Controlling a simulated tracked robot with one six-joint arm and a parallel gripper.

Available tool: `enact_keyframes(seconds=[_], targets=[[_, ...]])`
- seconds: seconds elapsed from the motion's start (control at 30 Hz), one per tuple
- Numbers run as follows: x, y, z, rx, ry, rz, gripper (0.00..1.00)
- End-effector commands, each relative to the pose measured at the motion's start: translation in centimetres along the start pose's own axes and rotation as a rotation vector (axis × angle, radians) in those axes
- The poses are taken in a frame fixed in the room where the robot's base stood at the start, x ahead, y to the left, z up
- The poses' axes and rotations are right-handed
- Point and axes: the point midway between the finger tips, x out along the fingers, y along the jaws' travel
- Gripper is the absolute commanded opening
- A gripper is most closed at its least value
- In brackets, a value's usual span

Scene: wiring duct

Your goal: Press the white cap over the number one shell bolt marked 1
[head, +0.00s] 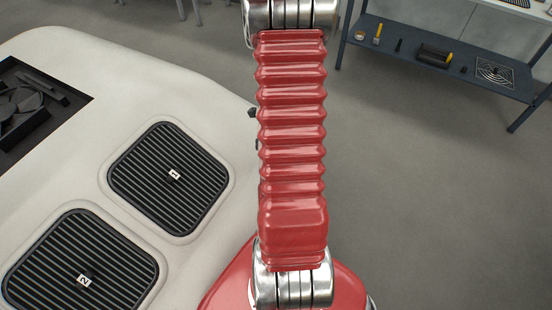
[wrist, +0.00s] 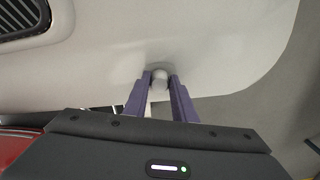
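In the wrist view my gripper (wrist: 160,80) has its two purple fingers close together, with a small rounded white cap (wrist: 160,78) between their tips. The fingers appear to be closed on its sides. The cap is in front of the pale shell (wrist: 90,70), near the shell's edge; a soft shadow lies around it. I cannot tell whether it touches the shell. No bolt is clearly visible behind it. In the head view a tag marked 1 (head: 174,174) sits on the upper dark grille, and my gripper is hidden behind my red arm.
A second grille carries a tag marked 2 (head: 85,281). A dark recess with a fan (head: 22,108) is at the left. A dark shelf (head: 440,65) with tools stands at the back right. The grey floor (head: 440,190) between is clear.

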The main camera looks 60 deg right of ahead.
Motion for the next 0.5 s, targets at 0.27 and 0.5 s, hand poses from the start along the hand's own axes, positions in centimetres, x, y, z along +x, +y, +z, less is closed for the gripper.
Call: enact_keyframes(seconds=[0.27, 0.5], targets=[[-0.02, 0.01, 0.01, 0.0, 0.0, 0.0, 0.44], [-0.03, 0.01, 0.01, 0.0, 0.0, 0.0, 0.45]])
